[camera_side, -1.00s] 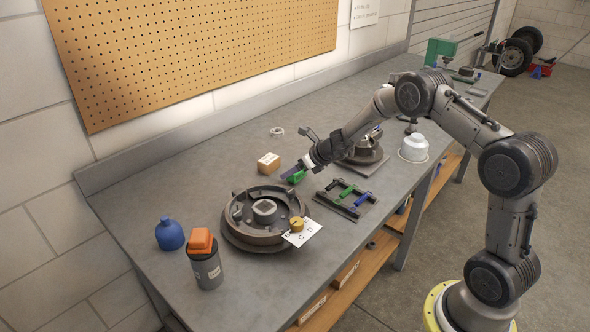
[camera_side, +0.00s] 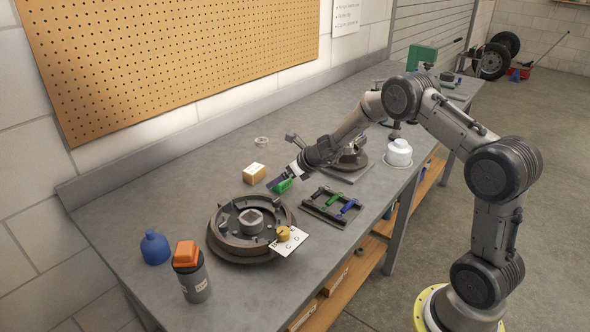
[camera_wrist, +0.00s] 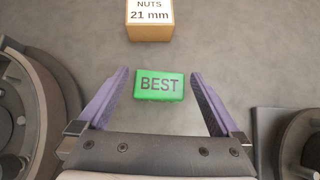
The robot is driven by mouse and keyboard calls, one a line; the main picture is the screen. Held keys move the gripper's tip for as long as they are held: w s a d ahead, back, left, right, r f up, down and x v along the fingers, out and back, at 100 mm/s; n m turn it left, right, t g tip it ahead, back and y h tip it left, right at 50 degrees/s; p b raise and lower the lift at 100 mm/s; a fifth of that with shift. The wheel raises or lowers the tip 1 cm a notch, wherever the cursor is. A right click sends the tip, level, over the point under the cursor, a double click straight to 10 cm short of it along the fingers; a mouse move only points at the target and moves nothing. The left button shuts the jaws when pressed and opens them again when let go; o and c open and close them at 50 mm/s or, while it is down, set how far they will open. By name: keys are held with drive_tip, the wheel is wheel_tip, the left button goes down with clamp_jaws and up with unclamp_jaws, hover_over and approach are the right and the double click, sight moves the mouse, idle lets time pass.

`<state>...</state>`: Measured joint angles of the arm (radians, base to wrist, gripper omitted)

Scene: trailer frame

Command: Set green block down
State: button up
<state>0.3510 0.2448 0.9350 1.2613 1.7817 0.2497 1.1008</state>
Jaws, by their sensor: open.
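The green block (camera_wrist: 158,86), labelled "BEST", lies between the fingertips of my gripper (camera_wrist: 156,88) in the wrist view. My gripper's purple fingers are open, with a gap visible on both sides of the block. In the side view the green block (camera_side: 283,185) is at the tip of my gripper (camera_side: 279,180), between the round drum assembly and the cardboard box. It appears to rest on the bench top. One finger partly hides it in the side view.
A box labelled "NUTS 21 mm" (camera_wrist: 150,20) is just beyond the block. The drum assembly (camera_side: 222,238) is at left, a tray with green and blue tools (camera_side: 325,219) at right. A blue bottle (camera_side: 155,248) and orange-topped canister (camera_side: 195,281) stand at front left.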

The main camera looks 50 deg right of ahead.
drive_tip(key=v, duration=1.1)
drive_tip(key=s+a+r+n+g+y, duration=0.1)
drive_tip(key=s+a+r+n+y, duration=0.1)
drive_tip(key=s+a+r+n, duration=0.65)
drive_tip(key=s+a+r+n+y, duration=0.2)
drive_tip(key=s+a+r+n, duration=0.25)
drive_tip(key=a+n, duration=0.5)
drive_tip(key=s+d+n+g+h, duration=0.1)
drive_tip(key=s+n+h, duration=0.1)
drive_tip(key=s+n, duration=0.7)
drive_tip(key=s+d+n+g+h, duration=0.1)
drive_tip(key=s+d+n+h, duration=0.1)
drive_tip(key=s+n, duration=0.7)
drive_tip(key=shift+s, duration=0.7)
